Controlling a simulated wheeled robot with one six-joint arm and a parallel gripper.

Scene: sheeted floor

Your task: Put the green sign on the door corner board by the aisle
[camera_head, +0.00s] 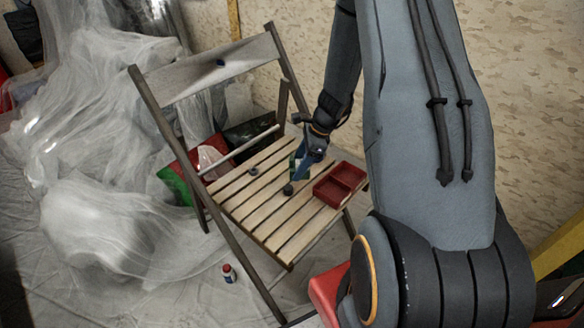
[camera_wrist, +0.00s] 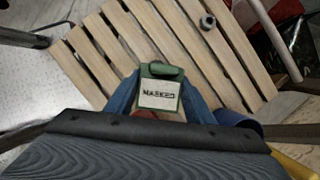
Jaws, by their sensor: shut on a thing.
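My gripper (camera_head: 302,169) is low over the slatted seat of a wooden folding chair (camera_head: 262,205). Its blue fingers are shut on the green sign (camera_wrist: 160,70), which has a white label with dark lettering facing the wrist camera. I cannot tell whether the sign touches the seat. I cannot make out a door corner board or an aisle in either view.
A red two-part tray (camera_head: 340,184) sits on the seat, right of my gripper. Small dark round pieces (camera_head: 288,189) lie on the slats. The chair's backrest (camera_head: 215,68) rises behind. Clear plastic sheeting (camera_head: 100,190) heaps at left; a small bottle (camera_head: 229,273) stands on the floor.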

